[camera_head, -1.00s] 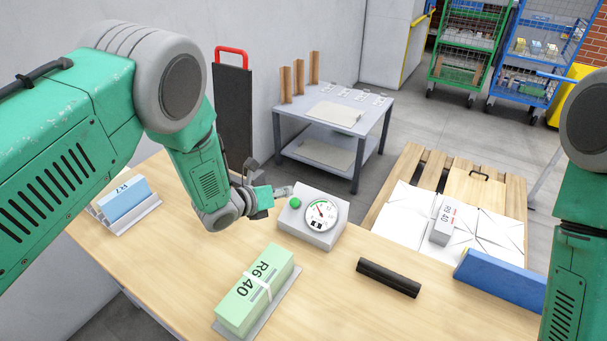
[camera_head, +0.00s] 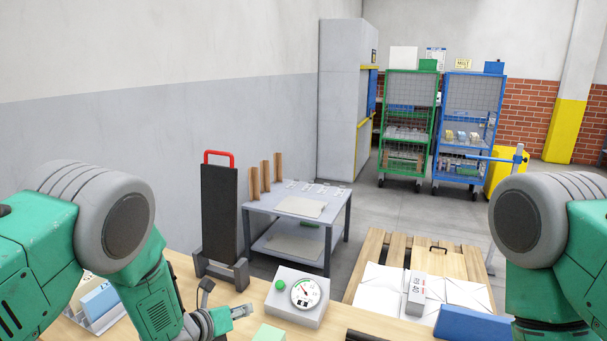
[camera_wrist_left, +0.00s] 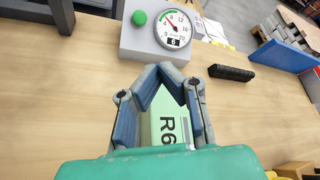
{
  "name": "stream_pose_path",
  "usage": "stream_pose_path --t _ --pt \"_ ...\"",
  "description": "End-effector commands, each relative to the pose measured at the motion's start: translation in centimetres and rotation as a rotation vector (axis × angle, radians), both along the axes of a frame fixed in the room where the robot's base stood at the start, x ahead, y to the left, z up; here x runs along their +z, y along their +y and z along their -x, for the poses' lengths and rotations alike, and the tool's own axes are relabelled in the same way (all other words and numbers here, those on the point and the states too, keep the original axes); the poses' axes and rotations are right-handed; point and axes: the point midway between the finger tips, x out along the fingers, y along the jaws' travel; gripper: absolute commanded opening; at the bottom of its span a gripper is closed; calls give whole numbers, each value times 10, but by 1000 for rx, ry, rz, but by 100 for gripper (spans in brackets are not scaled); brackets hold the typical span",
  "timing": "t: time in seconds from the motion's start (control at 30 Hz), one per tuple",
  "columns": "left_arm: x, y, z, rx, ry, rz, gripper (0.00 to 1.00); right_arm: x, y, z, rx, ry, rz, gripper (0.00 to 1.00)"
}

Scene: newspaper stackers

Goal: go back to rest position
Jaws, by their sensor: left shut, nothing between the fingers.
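My left gripper (camera_wrist_left: 163,70) shows in the left wrist view with its fingertips together and nothing held, over the wooden table. It also shows in the head view (camera_head: 241,311), low in the picture, just left of the grey gauge box (camera_head: 295,297). A green "R6" bundle (camera_wrist_left: 164,124) lies on the table, seen between the finger links in the wrist view; only its top corner (camera_head: 268,333) shows in the head view. My right arm comes in at the right of the head view, but its gripper is out of view.
The wooden table (camera_head: 207,290) also bears a blue block on a stand (camera_head: 100,301) at the left. A black bar (camera_wrist_left: 231,72) and a blue block (camera_wrist_left: 284,55) lie at the right. Behind are a grey side table (camera_head: 328,207), a pallet (camera_head: 376,247) and wheeled cages (camera_head: 406,130).

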Motion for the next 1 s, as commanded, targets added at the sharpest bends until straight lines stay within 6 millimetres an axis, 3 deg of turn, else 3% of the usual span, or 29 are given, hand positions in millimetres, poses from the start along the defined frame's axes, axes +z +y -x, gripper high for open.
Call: stream_pose_path --t 0.37,0.67,0.77,0.87,1.0 --pt "-30 26 32 199 235 176 0 0 0 -1 -1 -1 1 40" --pt "-69 58 93 553 565 441 0 0 0 0 0 0 0 40" --pt "-85 72 129 754 714 573 0 0 0 0 0 0 0 40" --pt "-102 90 180 1039 885 743 0 0 0 0 -1 0 0 40" --pt "-116 112 264 1522 1066 994 0 0 0 0 -1 0 0 40"
